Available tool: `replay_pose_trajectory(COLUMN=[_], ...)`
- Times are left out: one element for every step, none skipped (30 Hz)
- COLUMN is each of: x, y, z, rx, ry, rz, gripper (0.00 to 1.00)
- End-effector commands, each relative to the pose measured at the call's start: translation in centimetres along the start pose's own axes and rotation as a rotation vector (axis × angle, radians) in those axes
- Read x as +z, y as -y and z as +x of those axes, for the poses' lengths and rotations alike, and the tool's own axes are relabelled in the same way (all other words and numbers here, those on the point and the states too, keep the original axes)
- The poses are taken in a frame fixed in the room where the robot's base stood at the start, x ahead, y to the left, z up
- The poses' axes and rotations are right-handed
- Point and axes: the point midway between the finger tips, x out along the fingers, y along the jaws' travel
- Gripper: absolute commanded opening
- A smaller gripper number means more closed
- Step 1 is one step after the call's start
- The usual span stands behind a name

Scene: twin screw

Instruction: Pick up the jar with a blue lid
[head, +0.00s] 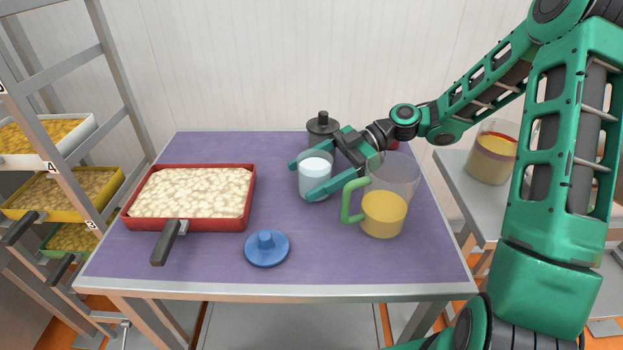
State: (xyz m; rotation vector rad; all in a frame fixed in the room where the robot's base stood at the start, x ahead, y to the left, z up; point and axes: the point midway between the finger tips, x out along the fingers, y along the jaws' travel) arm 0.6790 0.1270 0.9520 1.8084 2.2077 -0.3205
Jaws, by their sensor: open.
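A clear jar (315,181) with white contents stands upright and uncovered on the purple table top, right of its middle. A round blue lid (267,248) with a knob lies apart from it near the front edge. My gripper (303,182) comes in from the right and is open, with one finger behind the jar and one in front of it. I cannot tell whether the fingers touch the glass. The jar's right side is partly hidden by my gripper.
A clear pitcher (384,214) with yellow contents and a green handle stands close to my front finger. A dark-lidded container (322,125) stands behind. A red tray (247,216) with a black handle lies left. The purple table top (190,265) is clear at front left.

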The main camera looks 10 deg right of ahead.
Motion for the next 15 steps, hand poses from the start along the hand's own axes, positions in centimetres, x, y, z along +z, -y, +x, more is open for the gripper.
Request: replay_pose_trajectory(x=[0.0,0.0,0.0,0.0,0.0,0.0,0.0,0.0,0.0,0.0,0.0,0.0,0.0,0.0,0.0], y=[0.1,0.1,0.1,0.1,0.1,0.0,0.0,0.0,0.0,0.0,0.0,0.0,0.0,0.0,0.0], z=[0.8,1.2,1.7,2.0,2.2,2.5,2.6,2.7,2.7,2.7,2.7,2.7,2.7,2.7,2.7], rx=[-0.004,-0.004,-0.003,-0.003,-0.003,-0.002,-0.001,0.000,0.000,0.000,0.000,0.000,0.000,0.000,0.000], ry=[-0.001,-0.002,-0.001,-0.001,-0.001,-0.001,-0.001,-0.001,0.000,0.000,0.000,0.000,0.000,0.000,0.000], rz=[0.001,0.001,0.000,0.000,0.000,0.000,0.000,0.000,0.000,0.000,0.000,0.000,0.000,0.000,0.000], gripper=[0.80,0.80,0.80,0.80,0.80,0.80,0.80,0.80,0.80,0.80,0.80,0.80,0.80,0.80,0.75])
